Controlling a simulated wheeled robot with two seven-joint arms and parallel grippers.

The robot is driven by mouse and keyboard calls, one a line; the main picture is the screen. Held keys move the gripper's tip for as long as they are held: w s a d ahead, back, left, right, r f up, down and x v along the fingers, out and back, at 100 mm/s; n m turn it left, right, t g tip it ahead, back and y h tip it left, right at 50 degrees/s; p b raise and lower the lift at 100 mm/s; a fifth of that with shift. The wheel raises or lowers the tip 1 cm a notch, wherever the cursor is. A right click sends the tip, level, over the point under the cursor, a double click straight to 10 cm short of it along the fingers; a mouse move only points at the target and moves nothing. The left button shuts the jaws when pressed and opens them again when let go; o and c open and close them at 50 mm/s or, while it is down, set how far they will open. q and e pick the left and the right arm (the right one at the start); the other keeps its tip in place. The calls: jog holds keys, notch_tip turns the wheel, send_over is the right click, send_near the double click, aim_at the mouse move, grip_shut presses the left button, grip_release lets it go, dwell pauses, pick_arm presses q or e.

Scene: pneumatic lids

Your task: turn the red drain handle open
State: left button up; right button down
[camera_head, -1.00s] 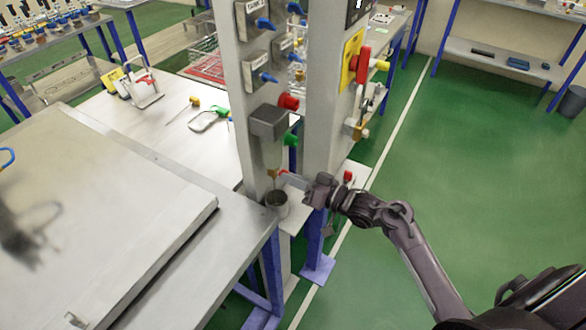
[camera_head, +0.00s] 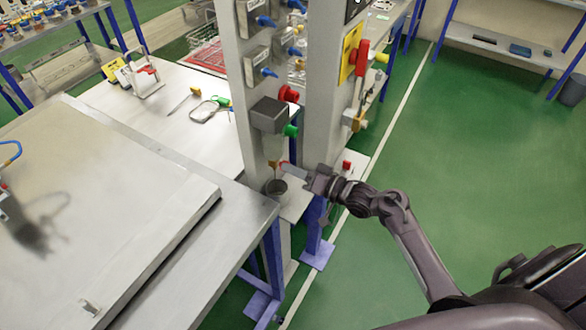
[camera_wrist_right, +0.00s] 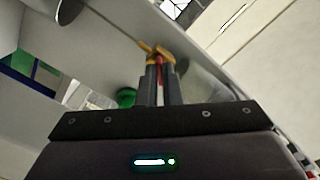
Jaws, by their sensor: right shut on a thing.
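The red drain handle (camera_head: 284,163) sits on a small brass valve (camera_head: 272,163) low on the grey post. It is mostly hidden by my right gripper (camera_head: 288,169) in the head view. In the right wrist view the red handle (camera_wrist_right: 159,66) shows as a thin red strip between the two fingers of my right gripper (camera_wrist_right: 160,75), with the brass valve (camera_wrist_right: 157,50) just beyond the fingertips. My right gripper is shut on the handle. The handle's exact angle is hard to tell. My left gripper is in neither view.
A grey cup (camera_head: 276,188) is below the valve. A red knob (camera_head: 289,94) and a green knob (camera_head: 290,131) project from the post above. A metal bench (camera_head: 240,212) fills the left; green floor is clear right.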

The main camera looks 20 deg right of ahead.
jog(key=c, duration=1.6)
grip_release()
jog(key=shift+d, duration=0.1)
jog(key=b+v, duration=0.2)
jog(key=v, duration=0.5)
jog(key=shift+s+d, duration=0.2)
jog(key=shift+s, duration=0.15)
